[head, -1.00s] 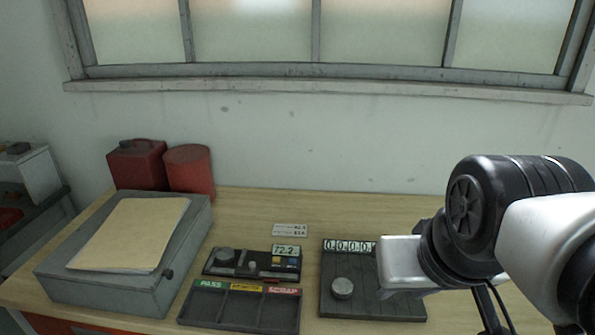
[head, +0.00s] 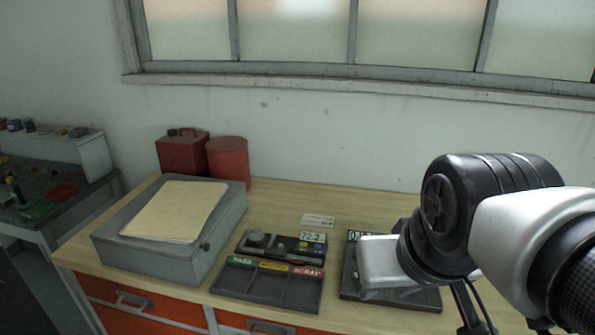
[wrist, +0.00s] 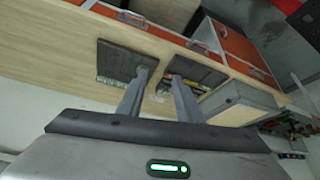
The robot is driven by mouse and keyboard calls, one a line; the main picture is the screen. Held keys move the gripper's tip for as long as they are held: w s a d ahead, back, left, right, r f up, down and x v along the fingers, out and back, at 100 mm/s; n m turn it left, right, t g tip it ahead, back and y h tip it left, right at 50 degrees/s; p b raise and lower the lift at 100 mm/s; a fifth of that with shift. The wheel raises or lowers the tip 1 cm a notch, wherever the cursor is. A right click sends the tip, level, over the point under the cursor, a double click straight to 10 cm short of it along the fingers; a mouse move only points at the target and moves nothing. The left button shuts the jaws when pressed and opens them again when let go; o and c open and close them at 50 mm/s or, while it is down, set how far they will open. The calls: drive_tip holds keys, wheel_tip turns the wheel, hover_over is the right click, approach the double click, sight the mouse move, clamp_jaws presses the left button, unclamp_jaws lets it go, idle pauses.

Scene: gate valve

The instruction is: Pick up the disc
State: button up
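The dark grey board (head: 410,297) with a number display lies on the wooden bench. A round grey disc shows on this board in the earlier head view, but my gripper hides that spot now. In the wrist view the board (wrist: 122,62) is beyond the fingers, and I cannot make out a disc on it. My gripper (wrist: 158,74) is open, its two fingers apart with nothing seen between them. In the head view its silver body covers the left part of the board; I cannot tell its height above it.
A gauge device (head: 285,247) with a round knob sits left of the board. In front of it is a labelled sorting tray (head: 267,285). A grey box (head: 150,255) with a folder, and red cans (head: 228,157), stand further left. The bench (head: 300,200) is clear toward the wall.

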drive_tip(key=shift+o, duration=0.5)
drive_tip(key=shift+o, duration=1.4)
drive_tip(key=shift+w+r, duration=0.1)
drive_tip(key=shift+w, duration=0.05)
drive_tip(key=w+a+r+m, duration=0.2)
drive_tip(key=w+r+m, duration=0.15)
drive_tip(key=w, duration=0.35)
drive_tip(key=m+g+y, duration=0.3)
drive_tip(key=m+y, duration=0.1)
drive_tip(key=m, duration=1.7)
hover_over(257, 235)
drive_tip(key=s+d, duration=0.1)
drive_tip(key=d, duration=0.2)
drive_tip(key=f, duration=1.6)
drive_tip(key=f+b, duration=0.1)
drive_tip(key=f, duration=0.7)
drive_tip(key=shift+s+a+f, duration=0.1)
drive_tip(key=shift+s+a, duration=0.1)
drive_tip(key=shift+a, duration=0.05)
drive_tip(key=shift+p+x, duration=0.45)
drive_tip(key=shift+x, duration=2.65)
drive_tip(key=shift+s, duration=0.2)
